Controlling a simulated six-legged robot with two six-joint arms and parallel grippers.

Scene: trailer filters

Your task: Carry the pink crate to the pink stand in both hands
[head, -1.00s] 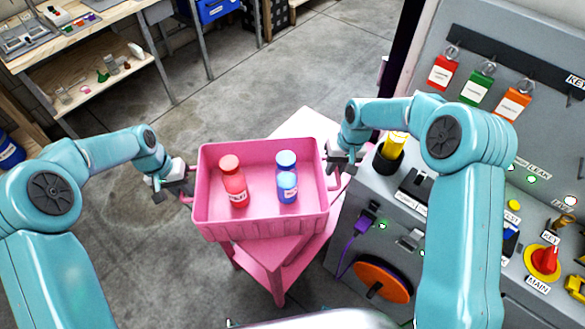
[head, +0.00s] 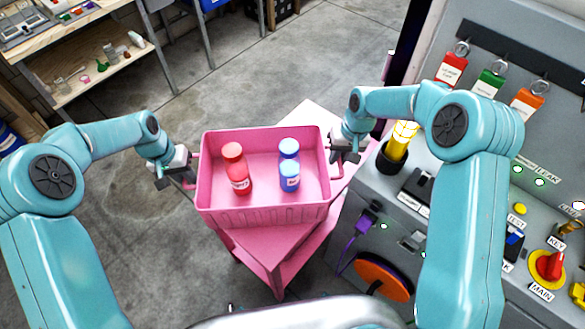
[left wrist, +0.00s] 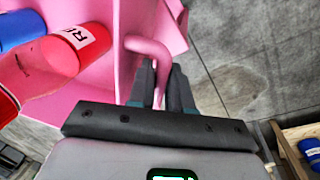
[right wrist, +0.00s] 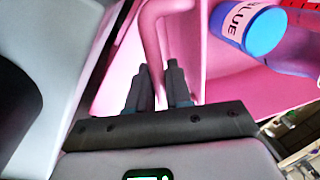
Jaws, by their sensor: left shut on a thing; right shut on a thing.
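The pink crate (head: 265,215) is in the middle of the head view, holding a red bottle (head: 237,170) and a blue bottle (head: 289,168), both upright. My left gripper (head: 188,178) is shut on the crate's left handle, which shows between its fingers in the left wrist view (left wrist: 150,48). My right gripper (head: 335,155) is shut on the right handle, which shows in the right wrist view (right wrist: 152,40). The pink stand (head: 272,253) is below and behind the crate, partly hidden by it. I cannot tell whether the crate touches the stand.
A grey panel console (head: 410,190) with a yellow cylinder (head: 401,140) in a black holder and an orange wheel (head: 383,277) stands close on the right. Coloured tags (head: 490,85) hang behind. A wooden shelf bench (head: 100,75) is at the upper left.

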